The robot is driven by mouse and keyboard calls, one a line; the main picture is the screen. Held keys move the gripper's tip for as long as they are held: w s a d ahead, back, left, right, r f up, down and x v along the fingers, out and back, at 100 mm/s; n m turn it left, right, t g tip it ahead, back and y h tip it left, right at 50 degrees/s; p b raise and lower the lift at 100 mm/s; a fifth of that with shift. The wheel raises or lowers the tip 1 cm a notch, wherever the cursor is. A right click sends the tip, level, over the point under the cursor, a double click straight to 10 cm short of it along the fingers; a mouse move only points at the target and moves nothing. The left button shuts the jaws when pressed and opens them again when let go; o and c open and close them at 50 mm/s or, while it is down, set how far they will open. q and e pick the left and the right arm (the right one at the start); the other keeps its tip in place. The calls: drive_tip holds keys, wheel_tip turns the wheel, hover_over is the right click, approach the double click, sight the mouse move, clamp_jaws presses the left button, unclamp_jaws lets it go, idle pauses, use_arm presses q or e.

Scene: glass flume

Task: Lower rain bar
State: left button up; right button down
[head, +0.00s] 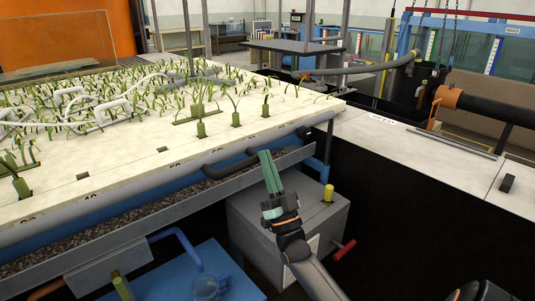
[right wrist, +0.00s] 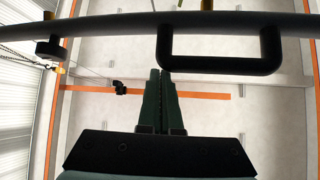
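A long grey bar (head: 130,192), which looks like the rain bar, runs along the front edge of the pale planted bed. A black U-shaped handle (head: 222,168) sticks out from it. In the right wrist view the bar (right wrist: 110,25) crosses the top and the handle (right wrist: 225,66) hangs from it. My right gripper (head: 266,155) is just right of the handle in the head view, fingers pointing up. In the right wrist view its fingertips (right wrist: 163,72) are together by the handle's left corner, with nothing between them. Whether they touch it is unclear. My left gripper is not in view.
A gravel-filled trough (head: 120,217) runs below the bar. A grey box (head: 285,225) with a yellow knob (head: 328,193) and red handle (head: 344,250) stands below my gripper. A blue surface (head: 175,280) with a clear mug (head: 206,287) is at lower left. A pale ledge (head: 430,155) lies right.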

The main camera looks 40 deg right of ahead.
use_arm(q)
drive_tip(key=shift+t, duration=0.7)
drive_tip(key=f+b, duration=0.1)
drive_tip(key=b, duration=0.1)
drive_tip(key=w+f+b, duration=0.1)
drive_tip(key=b, duration=0.1)
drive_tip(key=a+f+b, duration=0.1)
drive_tip(key=b, duration=0.1)
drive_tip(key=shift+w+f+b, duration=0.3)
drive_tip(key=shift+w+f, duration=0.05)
use_arm(e)
wheel_tip(320, 180, down, 12)
drive_tip(key=shift+w+r, duration=0.15)
drive_tip(key=shift+w, duration=0.05)
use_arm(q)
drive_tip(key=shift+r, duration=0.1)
use_arm(e)
drive_tip(key=shift+a+r, duration=0.1)
drive_tip(key=shift+r, duration=0.05)
